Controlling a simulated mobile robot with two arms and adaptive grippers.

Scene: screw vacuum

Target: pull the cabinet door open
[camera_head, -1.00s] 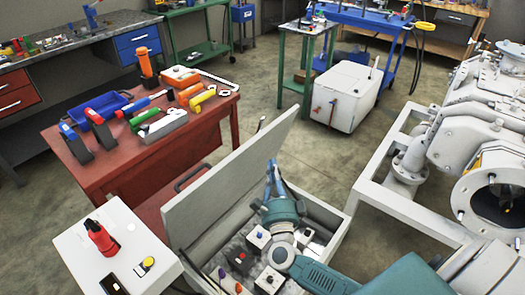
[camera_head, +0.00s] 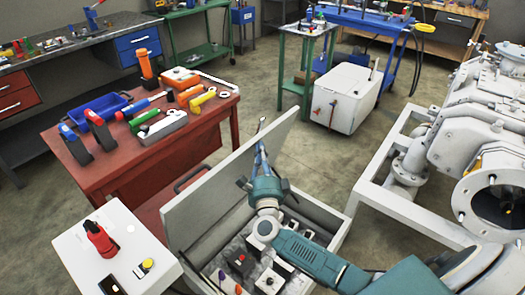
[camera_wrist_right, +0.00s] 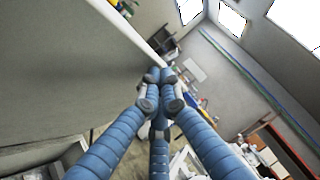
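The cabinet (camera_head: 325,214) is a low, light grey box at the lower middle of the head view. Its door (camera_head: 208,183) stands swung open on the left side, with its inner face towards the right. A small handle-like part (camera_head: 262,122) shows just past the door's upper edge. My right gripper (camera_head: 260,148) is beside the inner face, fingers pointing up and away. In the right wrist view its blue fingers (camera_wrist_right: 160,76) come together at the tips, with nothing visible between them. The door (camera_wrist_right: 65,70) fills the left there; contact cannot be told. My left gripper is out of view.
Switches and knobs sit inside the cabinet. A red tool table (camera_head: 85,165) is behind the door. Large grey pipework (camera_head: 465,150) stands at the right. Floor between is clear.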

